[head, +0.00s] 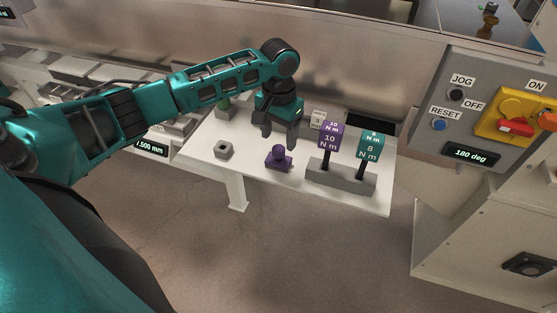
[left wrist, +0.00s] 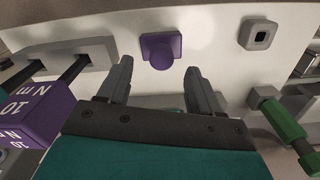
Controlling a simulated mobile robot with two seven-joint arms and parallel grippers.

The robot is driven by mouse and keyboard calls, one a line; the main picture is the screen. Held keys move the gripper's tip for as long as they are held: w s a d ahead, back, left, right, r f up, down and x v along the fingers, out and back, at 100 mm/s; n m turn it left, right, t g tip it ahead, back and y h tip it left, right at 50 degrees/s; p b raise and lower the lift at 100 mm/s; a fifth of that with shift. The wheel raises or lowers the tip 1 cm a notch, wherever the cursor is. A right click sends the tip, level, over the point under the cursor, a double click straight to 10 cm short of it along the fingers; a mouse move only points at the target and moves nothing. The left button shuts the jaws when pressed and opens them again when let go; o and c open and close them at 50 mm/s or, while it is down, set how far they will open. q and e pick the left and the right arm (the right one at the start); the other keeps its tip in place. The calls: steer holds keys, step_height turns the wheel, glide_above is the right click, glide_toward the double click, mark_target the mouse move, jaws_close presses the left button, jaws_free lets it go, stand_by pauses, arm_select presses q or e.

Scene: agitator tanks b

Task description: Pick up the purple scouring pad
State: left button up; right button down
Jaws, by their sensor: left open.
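The purple scouring pad (head: 278,160) is a flat purple block with a rounded knob on top. It lies on the white table (head: 205,143) near its front edge, left of the grey stand. It also shows in the left wrist view (left wrist: 161,50), just beyond the fingertips and roughly centred between them. My left gripper (head: 278,138) is open and empty, pointing down above and slightly behind the pad. In the left wrist view its two fingers (left wrist: 158,75) are spread apart. My right gripper is not in view.
A grey stand (head: 340,178) holds a purple 10 N m tool (head: 330,137) and a teal 8 N m tool (head: 370,145) close on the right. A grey block with a square hole (head: 223,149) sits to the left.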

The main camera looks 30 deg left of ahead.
mark_target(278, 149)
arm_select(q)
steer(key=shift+a+f+b, duration=0.15)
steer(key=shift+f+b, duration=0.3)
steer(key=shift+f, duration=2.3)
steer(key=shift+c, duration=0.5)
steer(key=c, duration=1.1)
